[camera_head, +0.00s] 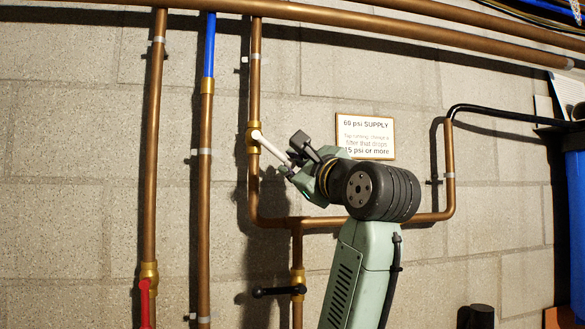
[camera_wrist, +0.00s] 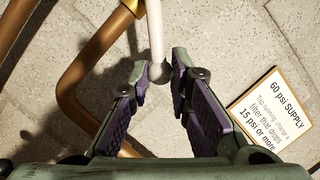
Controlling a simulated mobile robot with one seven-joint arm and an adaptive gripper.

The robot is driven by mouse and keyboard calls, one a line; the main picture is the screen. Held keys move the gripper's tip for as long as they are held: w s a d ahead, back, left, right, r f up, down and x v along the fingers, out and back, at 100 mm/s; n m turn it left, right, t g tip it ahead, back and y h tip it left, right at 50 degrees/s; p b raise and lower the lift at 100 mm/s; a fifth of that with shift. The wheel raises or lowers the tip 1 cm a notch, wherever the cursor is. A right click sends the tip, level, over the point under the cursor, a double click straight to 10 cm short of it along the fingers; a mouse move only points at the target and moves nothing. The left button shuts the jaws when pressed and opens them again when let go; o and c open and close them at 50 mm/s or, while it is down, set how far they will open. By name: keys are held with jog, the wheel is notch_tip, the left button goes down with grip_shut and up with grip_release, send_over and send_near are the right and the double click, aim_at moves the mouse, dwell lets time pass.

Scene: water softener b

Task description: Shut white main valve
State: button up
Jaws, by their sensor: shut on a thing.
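The white main valve has a brass body (camera_head: 252,138) on a vertical copper pipe in the head view. Its white lever (camera_head: 270,147) slants down and right from the body, out across the wall, toward my gripper (camera_head: 291,165). In the wrist view the white lever (camera_wrist: 155,30) comes down from the top edge, and its rounded grey end sits between the fingertips of my gripper (camera_wrist: 160,75). The fingers are shut on this end, one on each side. Part of the lever tip is hidden by the gripper in the head view.
A black-handled valve (camera_head: 280,292) sits lower on a copper branch, and a red-handled valve (camera_head: 146,300) is at lower left. A supply sign (camera_head: 366,136) is on the wall behind my gripper. A blue filter housing (camera_head: 575,215) stands at far right. Copper pipes (camera_wrist: 75,90) run close left of the fingers.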

jog(key=shift+d+r, duration=0.7)
jog(key=shift+r, duration=0.35)
jog(key=shift+c, duration=0.2)
jog(key=shift+o, duration=0.3)
jog(key=shift+w+d+r, duration=0.1)
jog(key=shift+d+r, duration=0.1)
jog(key=shift+r, duration=0.45)
jog(key=shift+w+d+r, duration=0.1)
jog(key=shift+d+r, duration=0.1)
jog(key=shift+r, duration=0.4)
jog(key=o, duration=0.9)
jog(key=shift+a, duration=0.1)
jog(key=shift+o, duration=0.2)
jog(key=shift+s, duration=0.1)
